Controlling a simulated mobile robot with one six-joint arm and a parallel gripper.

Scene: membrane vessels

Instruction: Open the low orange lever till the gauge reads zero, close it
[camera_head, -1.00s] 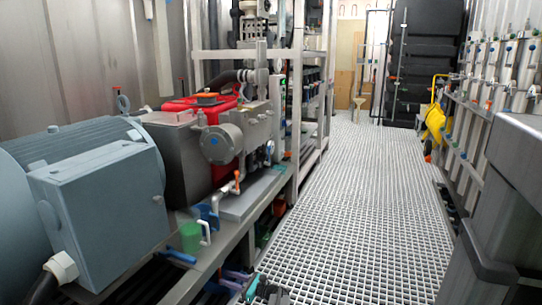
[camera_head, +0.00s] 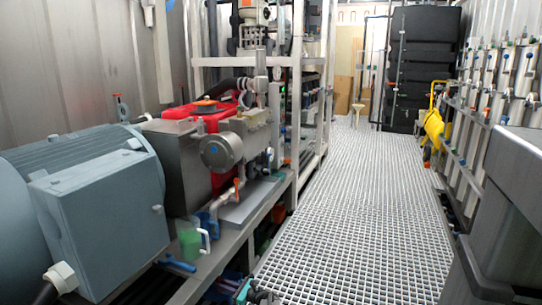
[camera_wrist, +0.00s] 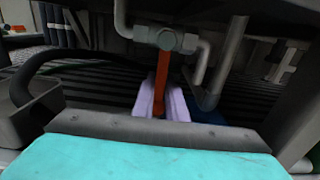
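In the wrist view an orange lever (camera_wrist: 160,82) hangs down from a grey valve (camera_wrist: 166,38) on a white pipe. Two lavender fingers of my gripper (camera_wrist: 161,104) lie on either side of the lever's lower end. The gap is narrow, and I cannot tell whether they touch or clamp it. My gripper's turquoise body fills the bottom of that view. In the head view another orange lever (camera_head: 237,186) stands on a pipe above the bench. The low lever is hidden there. I cannot make out a gauge reading.
In the wrist view a black hose (camera_wrist: 60,65) curves left of the lever. The grating floor (camera_head: 350,220) is clear.

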